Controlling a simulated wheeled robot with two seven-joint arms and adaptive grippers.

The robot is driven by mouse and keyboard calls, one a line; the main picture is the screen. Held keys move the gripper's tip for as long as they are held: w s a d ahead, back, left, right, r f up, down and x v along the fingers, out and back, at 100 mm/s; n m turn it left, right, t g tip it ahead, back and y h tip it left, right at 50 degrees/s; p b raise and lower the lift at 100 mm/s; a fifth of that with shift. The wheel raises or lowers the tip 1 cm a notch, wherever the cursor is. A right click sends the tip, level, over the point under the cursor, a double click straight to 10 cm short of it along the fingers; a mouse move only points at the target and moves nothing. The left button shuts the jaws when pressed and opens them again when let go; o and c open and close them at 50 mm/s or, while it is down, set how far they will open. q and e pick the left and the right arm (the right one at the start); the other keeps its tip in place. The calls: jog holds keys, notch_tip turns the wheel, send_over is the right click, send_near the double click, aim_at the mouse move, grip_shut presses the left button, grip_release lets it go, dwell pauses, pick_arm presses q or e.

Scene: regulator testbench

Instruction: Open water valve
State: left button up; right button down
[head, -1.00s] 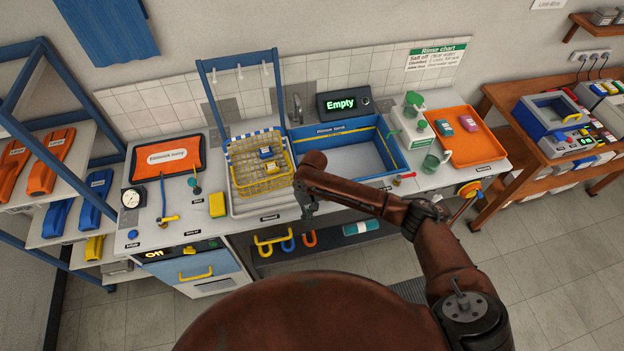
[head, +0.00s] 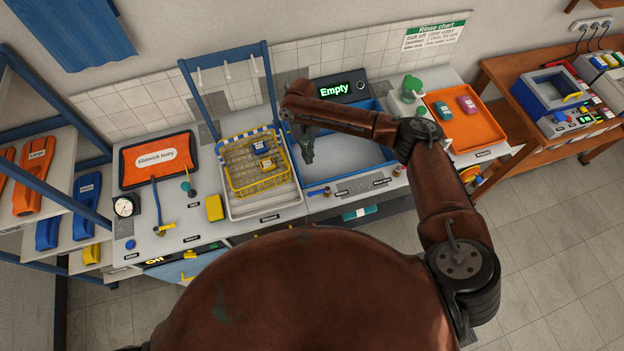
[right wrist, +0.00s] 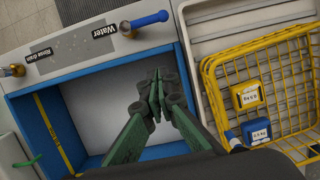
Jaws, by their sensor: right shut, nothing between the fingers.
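The water valve (right wrist: 148,20) shows in the right wrist view as a blue lever on a brass body, beside a "Water" label on the sink's front ledge. The lever lies sideways, roughly along the ledge. In the head view the valve (head: 327,191) is small on the front ledge, left of its label. My right gripper (head: 307,160) points down over the left part of the blue-rimmed rinse tank (head: 376,107), apart from the valve. In the right wrist view its green fingers (right wrist: 157,78) are together and empty. My left gripper is not in view.
A yellow wire basket (head: 232,172) stands on a tray left of the tank, close to my right gripper. The rinse drain knob (head: 397,170) is right of the valve. A display (head: 338,89) behind the tank reads "Empty". The tank's inside looks clear.

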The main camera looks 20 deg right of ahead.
aim_at(318, 192)
jog(key=p+x, duration=0.1)
jog(key=x, duration=0.9)
jog(key=shift+a+p, duration=0.25)
jog(key=shift+p, duration=0.1)
jog(key=s+p, duration=0.1)
jog(key=s+r+p, duration=0.1)
jog(key=s, duration=0.1)
jog(key=shift+d, duration=0.1)
jog(key=shift+s, duration=0.4)
jog(key=shift+f, duration=0.1)
